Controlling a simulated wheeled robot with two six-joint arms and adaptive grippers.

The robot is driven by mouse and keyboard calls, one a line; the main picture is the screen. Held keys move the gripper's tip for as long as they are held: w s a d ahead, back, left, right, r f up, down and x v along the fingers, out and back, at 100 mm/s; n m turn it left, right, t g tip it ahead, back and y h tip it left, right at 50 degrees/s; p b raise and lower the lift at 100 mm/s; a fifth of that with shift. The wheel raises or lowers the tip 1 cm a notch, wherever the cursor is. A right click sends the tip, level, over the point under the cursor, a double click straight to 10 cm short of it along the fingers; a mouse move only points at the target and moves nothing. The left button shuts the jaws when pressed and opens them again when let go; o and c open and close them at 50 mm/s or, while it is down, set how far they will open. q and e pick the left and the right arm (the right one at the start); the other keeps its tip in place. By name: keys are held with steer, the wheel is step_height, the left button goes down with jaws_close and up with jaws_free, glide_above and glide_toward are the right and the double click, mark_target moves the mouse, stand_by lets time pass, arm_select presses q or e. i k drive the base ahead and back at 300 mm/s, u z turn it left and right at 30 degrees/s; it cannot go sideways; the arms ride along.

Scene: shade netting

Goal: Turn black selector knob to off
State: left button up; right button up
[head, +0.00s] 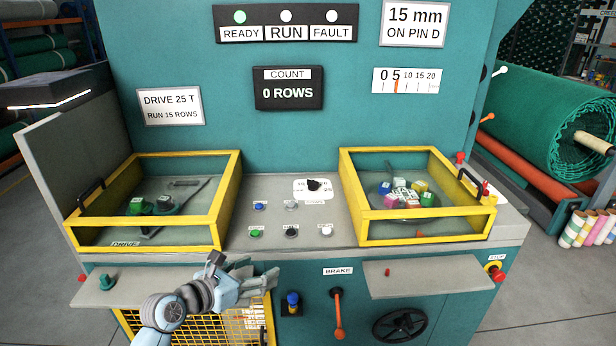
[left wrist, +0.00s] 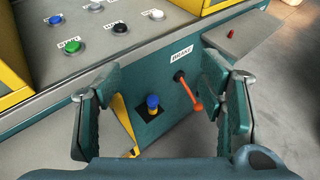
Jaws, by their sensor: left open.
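The black selector knob (head: 314,185) sits on a white label on the grey console, between the two yellow-framed guards; the label's print is too small to read fully. The knob is outside the left wrist view. My left gripper (head: 262,277) is in front of the console's front edge, below and to the left of the knob. In the left wrist view its two fingers (left wrist: 155,100) are wide apart with nothing between them. My right gripper is in neither view.
Blue (head: 258,207), green (head: 255,233), black (head: 291,231) and other buttons lie before the knob. Yellow guards stand left (head: 228,205) and right (head: 350,195). A blue-topped control (head: 293,299) and orange brake lever (head: 338,315) project from the front panel.

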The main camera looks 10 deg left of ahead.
mark_target(313, 186)
steer(key=i, duration=1.3)
steer(key=z, duration=0.05)
